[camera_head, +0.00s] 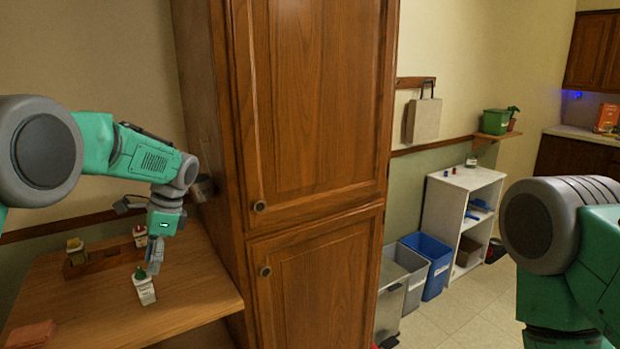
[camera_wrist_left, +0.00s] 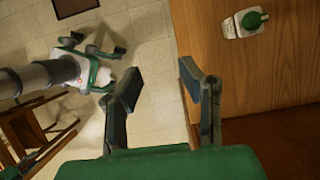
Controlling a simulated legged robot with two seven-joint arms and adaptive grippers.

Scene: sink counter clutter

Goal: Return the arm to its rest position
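My left arm reaches in from the left in the head view. Its gripper (camera_head: 154,256) points down over the wooden counter (camera_head: 190,290), close to a small white bottle with a green cap (camera_head: 144,288). In the left wrist view my gripper's two fingers (camera_wrist_left: 160,85) stand apart with nothing between them. The green-capped bottle (camera_wrist_left: 246,22) lies beyond the fingers to the upper right, apart from them. My right arm shows at the right edge of the head view, but its gripper is out of the picture.
A tall wooden cabinet (camera_head: 310,100) stands right of the counter, close to my left wrist. A wooden holder (camera_head: 103,260) with small bottles sits at the counter's back. A reddish block (camera_head: 30,335) lies at front left. Bins (camera_head: 430,262) and a white shelf (camera_head: 440,205) stand farther right.

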